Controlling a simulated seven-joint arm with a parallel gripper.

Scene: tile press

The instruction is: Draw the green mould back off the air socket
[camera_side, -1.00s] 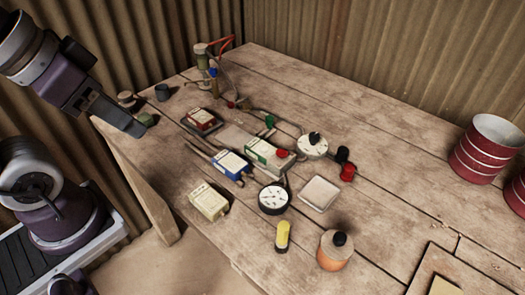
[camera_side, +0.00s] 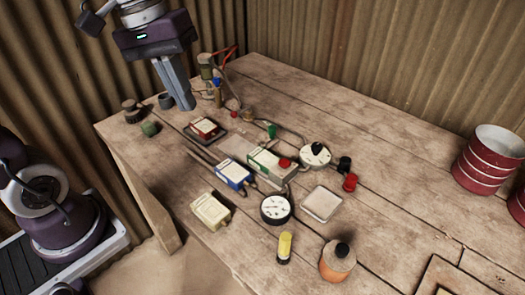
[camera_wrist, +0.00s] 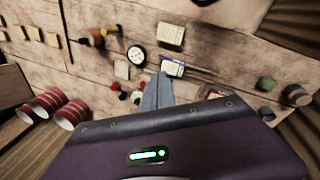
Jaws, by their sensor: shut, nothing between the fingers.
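The green mould (camera_side: 264,160), a white block with a green label, lies in the middle of the table in the side view. Its right end meets a grey piece with a red knob (camera_side: 285,163). I cannot tell which part is the air socket or whether the mould is seated on it. My gripper (camera_side: 184,106) is shut and empty, pointing down at the back left of the table, away from the mould. In the wrist view its fingers (camera_wrist: 157,82) hide part of the work area, and I cannot make out the green mould there.
The blue mould (camera_side: 233,173), cream mould (camera_side: 211,210) and red mould (camera_side: 204,127) lie around it. A black gauge (camera_side: 276,208), white dial (camera_side: 315,154) and pale square plate (camera_side: 321,203) stand nearby. A hand pump (camera_side: 207,68) stands behind my gripper. Bare boards lie at the back right.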

